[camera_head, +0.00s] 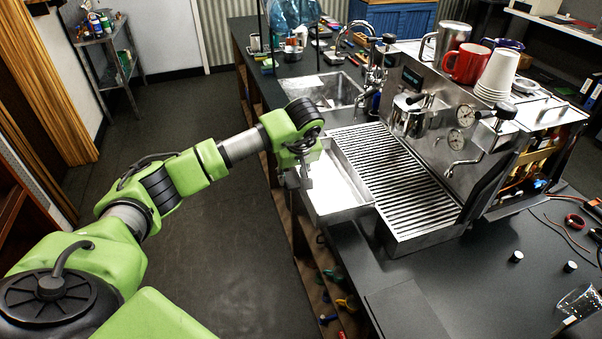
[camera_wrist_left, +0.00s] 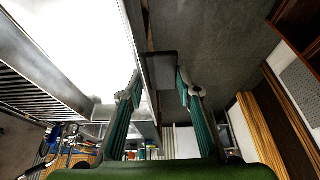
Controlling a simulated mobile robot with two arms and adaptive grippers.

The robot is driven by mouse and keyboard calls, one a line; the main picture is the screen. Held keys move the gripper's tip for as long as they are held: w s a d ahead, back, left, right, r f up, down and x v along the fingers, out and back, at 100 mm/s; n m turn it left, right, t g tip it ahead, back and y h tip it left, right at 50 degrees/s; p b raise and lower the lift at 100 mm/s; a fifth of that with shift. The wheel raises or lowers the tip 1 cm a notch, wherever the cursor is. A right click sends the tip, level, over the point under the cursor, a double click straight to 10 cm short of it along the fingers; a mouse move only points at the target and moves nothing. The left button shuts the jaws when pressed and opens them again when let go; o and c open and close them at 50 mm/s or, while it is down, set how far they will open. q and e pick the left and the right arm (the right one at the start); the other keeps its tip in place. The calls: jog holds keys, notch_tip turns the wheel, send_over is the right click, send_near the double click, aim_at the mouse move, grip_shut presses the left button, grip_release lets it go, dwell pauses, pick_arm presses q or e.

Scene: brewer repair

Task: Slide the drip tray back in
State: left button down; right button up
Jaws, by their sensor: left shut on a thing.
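The drip tray (camera_head: 337,188) is a shallow metal tray with a bright interior. In the head view it sticks out to the left from under the slatted grille (camera_head: 405,185) of the espresso machine (camera_head: 425,105). My left gripper (camera_head: 303,178) is at the tray's outer left side, pointing down, and is shut on it. In the left wrist view the tray (camera_wrist_left: 75,35) fills the upper left, and my left fingers (camera_wrist_left: 158,88) stand either side of its outer edge. The exact contact is partly hidden. My right gripper is not in view.
Cups and a red mug (camera_head: 466,64) stand on the machine. A sink (camera_head: 325,90) lies behind the tray. Open floor (camera_head: 215,255) lies left of the counter.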

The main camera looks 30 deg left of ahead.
aim_at(291, 181)
pick_arm(q)
jog(key=shift+s+a+f, duration=0.15)
jog(key=shift+s+a, duration=0.05)
jog(key=shift+s+a+f+b, duration=0.15)
jog(key=shift+s+f+b, duration=0.05)
jog(key=shift+f+b, duration=0.2)
jog(key=shift+f, duration=0.3)
jog(key=shift+w+f+b, duration=0.2)
jog(key=shift+f+b, duration=0.35)
jog(key=shift+f, duration=0.1)
jog(key=shift+f+b, duration=0.35)
jog(key=shift+f, duration=0.15)
jog(key=shift+f+b, duration=0.45)
jog(key=shift+f, duration=0.35)
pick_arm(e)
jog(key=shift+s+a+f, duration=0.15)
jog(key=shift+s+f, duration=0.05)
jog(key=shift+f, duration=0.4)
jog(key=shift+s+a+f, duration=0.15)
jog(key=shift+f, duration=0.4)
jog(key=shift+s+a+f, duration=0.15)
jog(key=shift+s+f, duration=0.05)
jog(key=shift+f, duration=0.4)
pick_arm(q)
jog(key=shift+s, duration=0.1)
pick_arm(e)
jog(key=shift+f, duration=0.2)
